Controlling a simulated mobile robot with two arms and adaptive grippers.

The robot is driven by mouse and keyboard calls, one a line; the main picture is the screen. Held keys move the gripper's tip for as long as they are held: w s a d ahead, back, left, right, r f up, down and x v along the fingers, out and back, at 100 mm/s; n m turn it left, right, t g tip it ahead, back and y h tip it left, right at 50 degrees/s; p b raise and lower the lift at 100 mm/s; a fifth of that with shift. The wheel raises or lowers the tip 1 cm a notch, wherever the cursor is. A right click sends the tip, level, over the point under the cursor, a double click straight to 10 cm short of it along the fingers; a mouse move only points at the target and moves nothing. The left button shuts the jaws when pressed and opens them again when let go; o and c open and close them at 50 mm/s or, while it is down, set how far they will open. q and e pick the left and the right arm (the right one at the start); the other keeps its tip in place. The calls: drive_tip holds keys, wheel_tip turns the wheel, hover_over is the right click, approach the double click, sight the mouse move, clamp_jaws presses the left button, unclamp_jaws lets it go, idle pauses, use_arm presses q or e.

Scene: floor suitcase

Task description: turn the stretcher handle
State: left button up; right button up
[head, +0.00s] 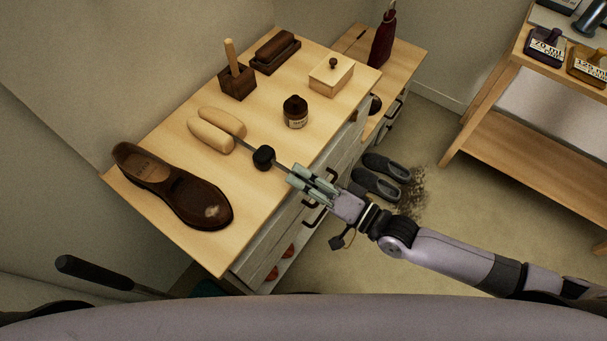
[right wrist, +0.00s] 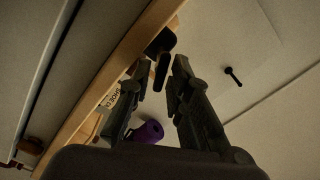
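The shoe stretcher (head: 216,130) lies on the wooden cabinet top, with two pale wooden halves. A thin metal rod runs from it through a round black knob (head: 264,157) toward the right. My right gripper (head: 309,181) is at the rod's outer end, past the cabinet's front edge. In the right wrist view, a dark handle (right wrist: 162,71) stands between its two fingers (right wrist: 160,75), with small gaps at its sides, so the gripper looks open around it. A brown leather shoe (head: 172,187) lies in front of the stretcher. My left gripper is not in view.
A labelled jar (head: 296,112), a small lidded box (head: 331,74), a brush (head: 275,50) and a dark wooden block with a peg (head: 237,80) stand on the cabinet top. Dark slippers (head: 376,184) lie on the floor. A wooden shelf unit (head: 530,145) stands at right.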

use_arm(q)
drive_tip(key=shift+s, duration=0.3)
use_arm(e)
drive_tip(key=shift+c, duration=0.2)
clamp_jaws()
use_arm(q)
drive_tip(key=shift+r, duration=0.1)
use_arm(e)
drive_tip(key=shift+n, duration=0.3)
drive_tip(key=n+p, duration=0.1)
drive_tip(key=n, duration=0.3)
drive_tip(key=n+p, duration=0.1)
drive_tip(key=n, duration=0.3)
drive_tip(key=shift+s+a+r+n, duration=0.1)
drive_tip(key=shift+r+n, duration=0.05)
drive_tip(key=shift+n, duration=0.25)
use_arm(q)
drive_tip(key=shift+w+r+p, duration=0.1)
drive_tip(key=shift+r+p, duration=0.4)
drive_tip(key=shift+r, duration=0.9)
use_arm(e)
drive_tip(key=shift+n, duration=1.4)
